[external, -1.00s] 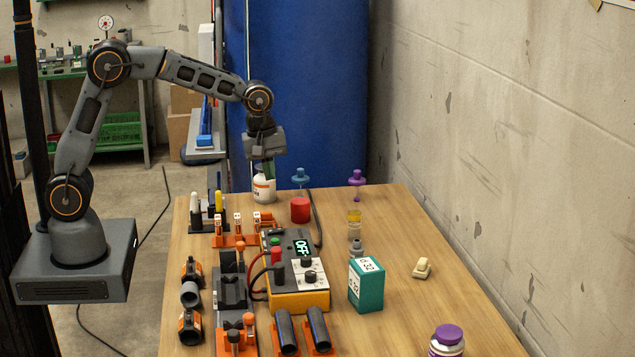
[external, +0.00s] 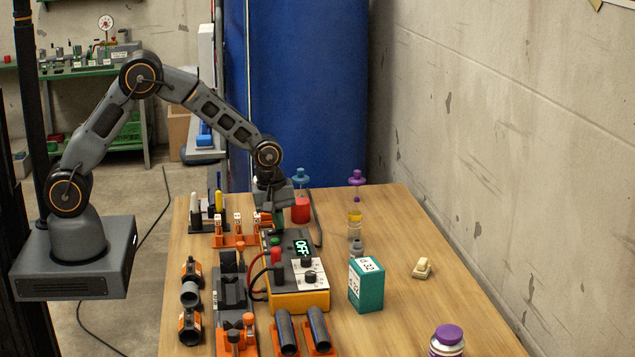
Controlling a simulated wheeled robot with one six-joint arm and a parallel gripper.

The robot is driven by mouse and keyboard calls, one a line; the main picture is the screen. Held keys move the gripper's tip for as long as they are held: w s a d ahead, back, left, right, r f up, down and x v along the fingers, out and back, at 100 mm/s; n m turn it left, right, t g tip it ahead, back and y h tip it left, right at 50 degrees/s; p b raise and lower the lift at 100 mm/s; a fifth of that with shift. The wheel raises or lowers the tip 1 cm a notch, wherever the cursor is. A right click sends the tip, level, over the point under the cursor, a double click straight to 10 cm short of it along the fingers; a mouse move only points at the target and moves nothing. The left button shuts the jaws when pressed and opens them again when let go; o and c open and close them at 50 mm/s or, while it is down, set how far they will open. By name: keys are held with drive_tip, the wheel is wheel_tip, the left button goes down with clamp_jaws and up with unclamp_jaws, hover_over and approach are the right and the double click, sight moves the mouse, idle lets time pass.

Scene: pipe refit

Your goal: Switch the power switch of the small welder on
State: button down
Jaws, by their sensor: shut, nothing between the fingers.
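The small welder (external: 300,297) stands on the table, with a yellow lower body, dark top and pale knob panel. Its display (external: 303,246) reads OFF. A green button-like part (external: 275,241) and a red part (external: 276,254) sit along its left side; I cannot tell which part is the power switch. My gripper (external: 278,225) is shut and empty. It points down at the far end of the welder, close to its rear left corner. Whether the fingertips touch the welder cannot be told.
A red cylinder (external: 300,210) stands just right of my gripper. An orange rack (external: 236,240) is to its left. A teal box (external: 366,285) is right of the welder. Black pipes in orange holders (external: 318,328) lie in front.

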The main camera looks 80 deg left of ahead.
idle(0.3)
drive_tip(key=shift+w+f+g, duration=0.1)
drive_tip(key=shift+f+g, duration=0.15)
drive_tip(key=shift+g, duration=0.15)
drive_tip(key=shift+s, duration=0.25)
drive_tip(key=shift+s+r, duration=0.1)
drive_tip(key=shift+s, duration=0.5)
drive_tip(key=shift+r+p, duration=0.15)
drive_tip(key=shift+p, duration=0.2)
drive_tip(key=shift+r, duration=0.35)
wheel_tip(320, 180, up, 13)
drive_tip(key=s+p, duration=0.1)
drive_tip(key=s, duration=0.1)
drive_tip(key=shift+w, duration=0.1)
